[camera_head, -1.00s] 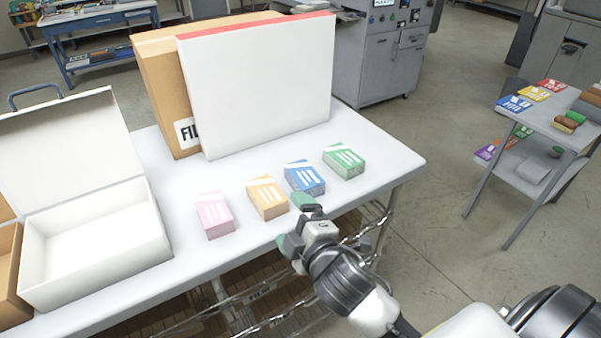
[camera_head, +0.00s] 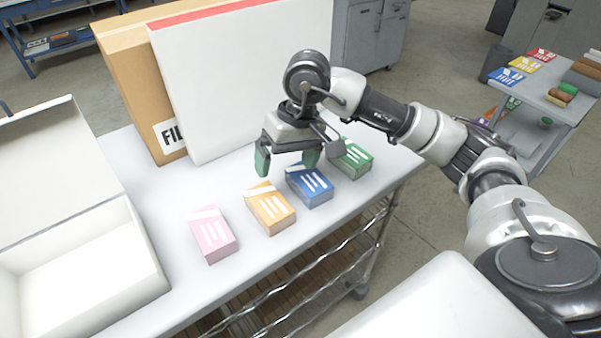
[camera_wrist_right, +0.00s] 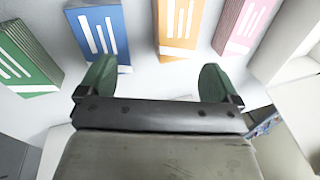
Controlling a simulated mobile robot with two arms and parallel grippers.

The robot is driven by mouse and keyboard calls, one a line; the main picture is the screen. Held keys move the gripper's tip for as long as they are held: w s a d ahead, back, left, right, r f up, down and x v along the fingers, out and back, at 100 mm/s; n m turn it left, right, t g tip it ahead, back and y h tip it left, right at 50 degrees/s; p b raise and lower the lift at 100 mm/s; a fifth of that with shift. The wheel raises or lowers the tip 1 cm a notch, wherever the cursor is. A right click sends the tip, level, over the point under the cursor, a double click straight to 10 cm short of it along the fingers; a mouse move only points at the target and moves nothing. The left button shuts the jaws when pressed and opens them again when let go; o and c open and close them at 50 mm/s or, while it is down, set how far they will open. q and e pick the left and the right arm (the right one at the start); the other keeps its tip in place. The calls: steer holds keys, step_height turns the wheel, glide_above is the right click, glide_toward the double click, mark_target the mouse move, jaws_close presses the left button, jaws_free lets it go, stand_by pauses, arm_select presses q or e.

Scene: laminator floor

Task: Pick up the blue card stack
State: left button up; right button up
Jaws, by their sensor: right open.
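The blue card stack (camera_head: 310,187) lies on the white table between the orange and green stacks. It also shows in the right wrist view (camera_wrist_right: 97,30), just beyond one fingertip. My right gripper (camera_head: 287,164) is open and empty, pointing down above the table. Its fingers straddle a spot behind the orange and blue stacks, with one green fingertip close to the blue stack's far end. In the right wrist view the gripper (camera_wrist_right: 157,80) has the orange stack in front of its gap. My left gripper is not in view.
Pink (camera_head: 213,236), orange (camera_head: 270,208) and green (camera_head: 351,160) card stacks stand in the same row. An upright white panel (camera_head: 215,80) and a cardboard box (camera_head: 135,85) stand behind. An open white box (camera_head: 85,265) is at left. The table's front edge is clear.

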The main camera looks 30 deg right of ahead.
mark_target(308, 177)
steer(key=d+h, duration=0.1)
steer(key=d+r, duration=0.1)
steer(key=d, duration=0.1)
steer(key=w+d+h, duration=0.1)
steer(key=d, duration=0.1)
steer(key=shift+w+r+n+h, duration=0.1)
steer(key=shift+r+n+h, duration=0.15)
steer(key=shift+n+h, duration=0.05)
steer(key=shift+d+f, duration=0.2)
steer(key=shift+d, duration=0.15)
steer(key=f+p, duration=0.1)
steer(key=f, duration=0.3)
steer(key=shift+s+f+p, duration=0.2)
steer(key=shift+p, duration=0.15)
steer(key=f+p, duration=0.1)
steer(key=f, duration=0.1)
steer(key=f+p, duration=0.2)
steer(key=shift+s+a+f, duration=0.2)
steer(key=shift+f, duration=0.6)
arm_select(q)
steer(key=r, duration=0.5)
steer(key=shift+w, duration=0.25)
arm_select(e)
steer(key=c, duration=1.1)
steer(key=shift+w, duration=0.1)
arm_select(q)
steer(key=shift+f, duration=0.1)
